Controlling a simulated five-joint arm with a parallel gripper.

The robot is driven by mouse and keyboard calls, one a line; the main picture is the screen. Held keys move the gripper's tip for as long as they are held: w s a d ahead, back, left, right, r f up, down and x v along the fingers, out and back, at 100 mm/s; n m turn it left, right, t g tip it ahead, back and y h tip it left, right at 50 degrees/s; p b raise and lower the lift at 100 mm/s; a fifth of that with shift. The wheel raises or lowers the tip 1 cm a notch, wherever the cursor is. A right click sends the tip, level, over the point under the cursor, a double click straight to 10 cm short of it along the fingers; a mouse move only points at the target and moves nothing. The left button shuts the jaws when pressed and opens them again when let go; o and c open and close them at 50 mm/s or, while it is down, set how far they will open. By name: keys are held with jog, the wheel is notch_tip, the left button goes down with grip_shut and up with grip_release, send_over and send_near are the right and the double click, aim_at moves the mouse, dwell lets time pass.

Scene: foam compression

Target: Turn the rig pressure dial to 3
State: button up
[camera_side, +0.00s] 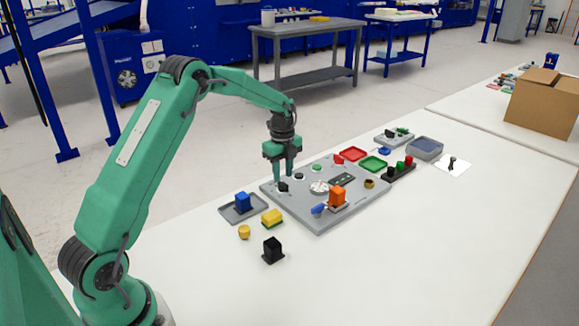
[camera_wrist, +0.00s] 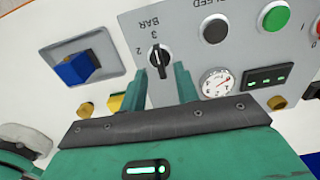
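The pressure dial is a small black knob (camera_wrist: 160,60) on the grey rig panel (camera_wrist: 202,58), with the numbers 2 and 3 and the word BAR printed around it. Its pale mark appears to point up toward the 3. In the side view the dial (camera_side: 283,187) sits near the left corner of the panel (camera_side: 300,208). My gripper (camera_side: 283,178) points down just above it. In the wrist view its two green fingers (camera_wrist: 161,72) are apart with nothing held. The knob shows between and just past the fingertips; contact cannot be told.
A round gauge (camera_wrist: 216,82), a green button (camera_wrist: 274,16) and a dark button (camera_wrist: 214,29) are near the dial. A blue block (camera_side: 242,202) stands in a grey tray left of the panel.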

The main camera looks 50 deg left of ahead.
aim_at(283, 183)
jog(key=shift+r, duration=2.55)
jog(key=shift+d+r, duration=0.1)
jog(key=shift+s+d+r, duration=0.1)
jog(key=shift+d+r, duration=0.05)
jog(key=shift+r, duration=0.1)
jog(key=s+d+r+n+t, duration=0.3)
jog(key=s+d+r+n, duration=0.7)
jog(key=s+r, duration=0.35)
jog(key=s+d+n+t, duration=0.1)
jog(key=s+d+n, duration=0.2)
jog(key=s, duration=0.5)
jog(key=s+d+n+t, duration=0.1)
jog(key=s+d+n, duration=0.3)
jog(key=s, duration=0.4)
jog(key=shift+s+f+n+t, duration=0.3)
jog(key=shift+s+f+n, duration=0.1)
jog(key=shift+n, duration=0.2)
